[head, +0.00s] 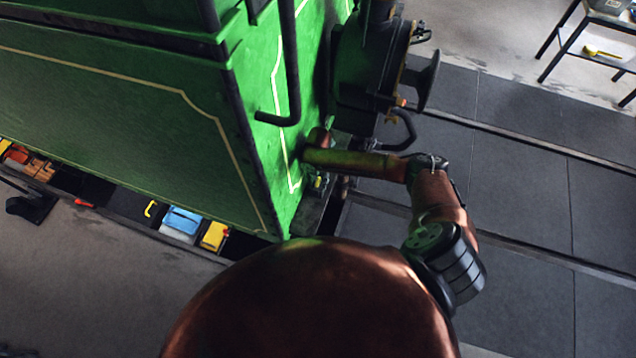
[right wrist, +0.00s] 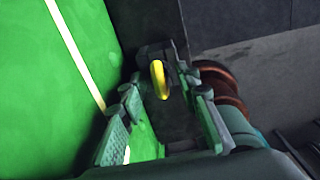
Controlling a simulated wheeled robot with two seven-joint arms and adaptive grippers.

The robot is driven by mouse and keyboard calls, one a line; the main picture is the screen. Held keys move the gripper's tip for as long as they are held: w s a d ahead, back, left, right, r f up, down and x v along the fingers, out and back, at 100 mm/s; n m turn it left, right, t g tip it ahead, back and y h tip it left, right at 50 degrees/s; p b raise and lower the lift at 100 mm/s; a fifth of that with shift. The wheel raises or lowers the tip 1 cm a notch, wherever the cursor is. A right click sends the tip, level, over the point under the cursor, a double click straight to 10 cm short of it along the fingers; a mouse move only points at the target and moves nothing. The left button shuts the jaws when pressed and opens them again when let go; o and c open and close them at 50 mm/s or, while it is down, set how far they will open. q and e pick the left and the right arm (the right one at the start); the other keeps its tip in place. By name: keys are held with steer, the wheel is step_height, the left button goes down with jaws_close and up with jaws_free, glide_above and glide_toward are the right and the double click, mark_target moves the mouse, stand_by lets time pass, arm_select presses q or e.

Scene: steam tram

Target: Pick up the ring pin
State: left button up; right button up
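The ring pin, which I take to be the yellow ring (right wrist: 158,79), stands on edge against a dark block in the right wrist view, just beyond my fingertips. A small yellow spot, likely the same ring (head: 318,182), shows at the tram's lower corner in the head view. My right gripper (right wrist: 163,103) is open, with one finger on each side of the view and nothing between the pads. In the head view my forearm hides most of the gripper. My left gripper is not in view.
The green tram wall (head: 130,110) stands close on the left of my right gripper. A dark round buffer (head: 424,82) and a curved pipe (head: 400,130) are near my forearm. A blue box (head: 182,220) and yellow box (head: 214,236) lie along the tram's lower edge.

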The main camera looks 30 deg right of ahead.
jaws_close()
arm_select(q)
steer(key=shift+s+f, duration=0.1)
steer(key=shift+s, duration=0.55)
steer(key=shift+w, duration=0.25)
